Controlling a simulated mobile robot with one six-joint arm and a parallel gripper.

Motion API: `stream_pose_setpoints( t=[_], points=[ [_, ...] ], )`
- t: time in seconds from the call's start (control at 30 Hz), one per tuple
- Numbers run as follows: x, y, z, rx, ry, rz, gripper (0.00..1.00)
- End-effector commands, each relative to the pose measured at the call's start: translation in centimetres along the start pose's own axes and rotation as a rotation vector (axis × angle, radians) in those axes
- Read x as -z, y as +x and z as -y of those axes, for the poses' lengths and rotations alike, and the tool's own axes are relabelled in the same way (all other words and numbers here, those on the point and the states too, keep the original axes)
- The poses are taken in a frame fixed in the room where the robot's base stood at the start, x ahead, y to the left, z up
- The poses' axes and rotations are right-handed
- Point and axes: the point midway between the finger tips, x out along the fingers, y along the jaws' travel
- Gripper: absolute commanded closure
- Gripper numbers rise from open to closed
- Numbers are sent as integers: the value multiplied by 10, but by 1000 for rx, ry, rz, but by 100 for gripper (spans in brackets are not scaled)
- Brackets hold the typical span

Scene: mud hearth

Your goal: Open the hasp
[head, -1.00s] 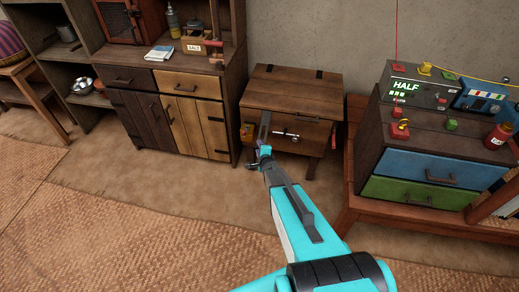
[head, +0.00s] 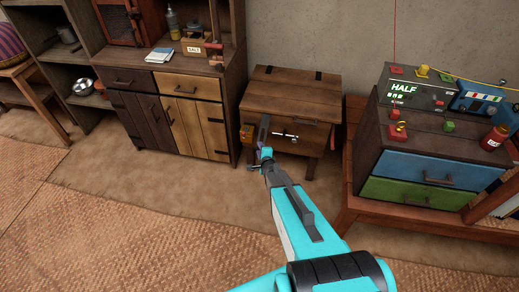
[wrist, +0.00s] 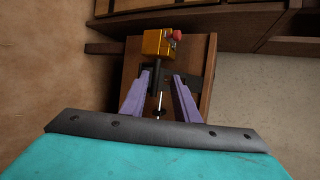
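A small wooden chest (head: 292,92) stands against the wall, its lid shut, with two black hinges at the back. A dark upright strap, which looks like the hasp (head: 264,127), is on the left of its front; a dark plate, likely part of it, shows in the wrist view (wrist: 203,79). A silver rod (head: 285,134) with a dark knob lies across the front. My gripper (head: 265,153) is at the strap's lower end. In the wrist view my gripper (wrist: 161,76) has its purple fingers apart, on either side of a dark part and the rod. Contact cannot be told.
A yellow box (wrist: 157,43) with a red knob sits on the chest's left side. A wooden cabinet (head: 172,100) stands close on the left. A low platform with blue and green drawers (head: 433,172) is on the right. The floor in front is clear.

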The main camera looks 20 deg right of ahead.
Motion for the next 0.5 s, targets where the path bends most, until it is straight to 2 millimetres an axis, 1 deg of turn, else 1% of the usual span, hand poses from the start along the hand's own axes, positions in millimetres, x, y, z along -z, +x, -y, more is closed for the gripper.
stream_pose_setpoints(
  t=[0.03, 0.5],
  points=[
    [0, -4, 2, 0, 0, 0, 72],
    [0, -24, 9, -2, 0, -1, 72]
  ],
)
